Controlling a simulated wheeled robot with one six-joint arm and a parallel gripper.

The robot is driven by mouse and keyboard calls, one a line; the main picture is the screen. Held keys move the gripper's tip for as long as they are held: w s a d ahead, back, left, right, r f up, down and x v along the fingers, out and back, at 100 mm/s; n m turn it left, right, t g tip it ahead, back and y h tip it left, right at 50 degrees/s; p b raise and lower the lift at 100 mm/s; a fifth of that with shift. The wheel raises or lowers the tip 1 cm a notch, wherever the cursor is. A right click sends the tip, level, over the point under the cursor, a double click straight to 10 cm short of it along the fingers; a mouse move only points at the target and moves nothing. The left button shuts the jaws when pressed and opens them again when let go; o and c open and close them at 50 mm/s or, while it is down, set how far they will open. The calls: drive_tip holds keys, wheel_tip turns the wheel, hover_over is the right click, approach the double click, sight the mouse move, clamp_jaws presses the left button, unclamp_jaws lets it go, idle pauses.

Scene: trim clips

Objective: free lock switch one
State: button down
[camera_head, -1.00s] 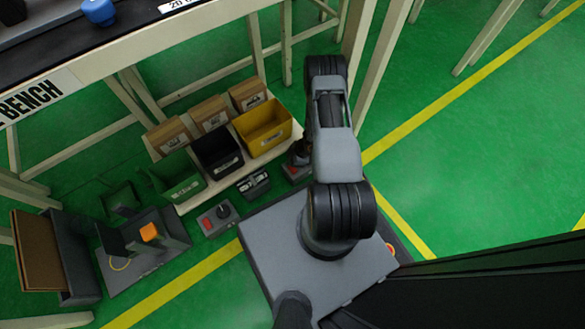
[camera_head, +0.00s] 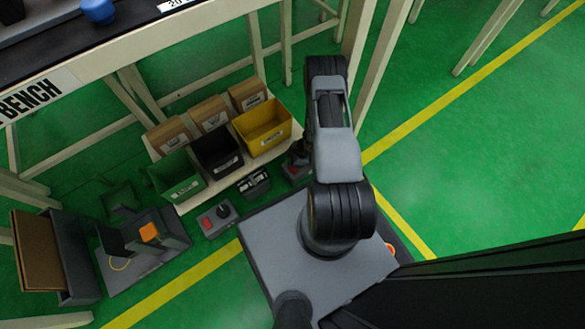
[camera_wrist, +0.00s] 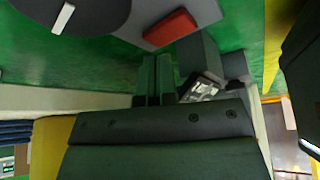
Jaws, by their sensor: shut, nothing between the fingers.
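A grey switch box with a red block and a black knob (camera_head: 222,210) sits on the floor left of my base in the head view. A second grey box with a red part (camera_head: 296,169) is beside my arm's far end, partly hidden by it. In the wrist view a large black round knob (camera_wrist: 95,12) with a white mark is close at the top left, and a red block (camera_wrist: 170,27) is on a grey box. My gripper (camera_wrist: 154,68) is shut and empty, with its fingertips below these parts in the picture. Which box is switch one cannot be told.
Green, black and yellow bins (camera_head: 263,127) stand on a low pale shelf, with cardboard boxes (camera_head: 209,113) behind. A dark device (camera_head: 254,183) lies between the switch boxes. A fixture with an orange block (camera_head: 149,232) is at the left. Open green floor lies right.

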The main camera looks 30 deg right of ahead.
drive_tip(key=shift+f+b, duration=0.55)
drive_tip(key=shift+f, duration=0.2)
drive_tip(key=shift+r, duration=0.15)
drive_tip(key=shift+r+p, duration=3)
drive_tip(key=shift+r, duration=0.4)
